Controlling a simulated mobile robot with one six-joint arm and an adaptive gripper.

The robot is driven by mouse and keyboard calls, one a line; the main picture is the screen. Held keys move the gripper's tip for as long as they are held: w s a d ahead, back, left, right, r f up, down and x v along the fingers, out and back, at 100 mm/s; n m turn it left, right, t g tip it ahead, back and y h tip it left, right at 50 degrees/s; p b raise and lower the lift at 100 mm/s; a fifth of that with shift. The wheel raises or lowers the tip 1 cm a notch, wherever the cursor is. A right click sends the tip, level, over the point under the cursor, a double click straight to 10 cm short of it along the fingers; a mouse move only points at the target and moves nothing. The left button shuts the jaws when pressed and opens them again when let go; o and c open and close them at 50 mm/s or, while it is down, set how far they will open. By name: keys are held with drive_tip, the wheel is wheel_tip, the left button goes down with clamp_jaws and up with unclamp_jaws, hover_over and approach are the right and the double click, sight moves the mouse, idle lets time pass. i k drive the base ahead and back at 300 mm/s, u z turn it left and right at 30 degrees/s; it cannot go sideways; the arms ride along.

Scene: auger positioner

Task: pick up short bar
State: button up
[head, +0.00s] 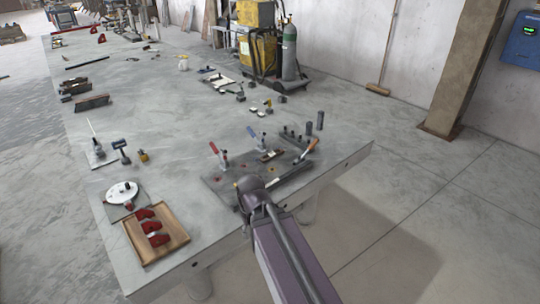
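A dark flat plate (225,187) lies near the table's front right corner and bears clamps and small parts. A dark bar (292,173) lies along its front edge, with an orange-and-dark handled tool (306,152) beside it. A small brown-and-dark piece (270,155) lies farther back on the plate. I cannot tell which piece is the short bar. My arm reaches in from the bottom and its rounded wrist hides part of the plate's front left. My gripper's fingers are hidden behind it.
Red-handled (215,149) and blue-handled (252,133) clamps stand up from the plate. Several dark upright pins (309,129) stand at the back right. A wooden tray (134,239) with red parts and a white disc (122,191) lie left. The table middle is largely clear.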

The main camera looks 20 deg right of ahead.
sight(272, 154)
drive_tip(key=u, duration=0.05)
drive_tip(key=i, duration=0.95)
drive_tip(key=z, duration=0.05)
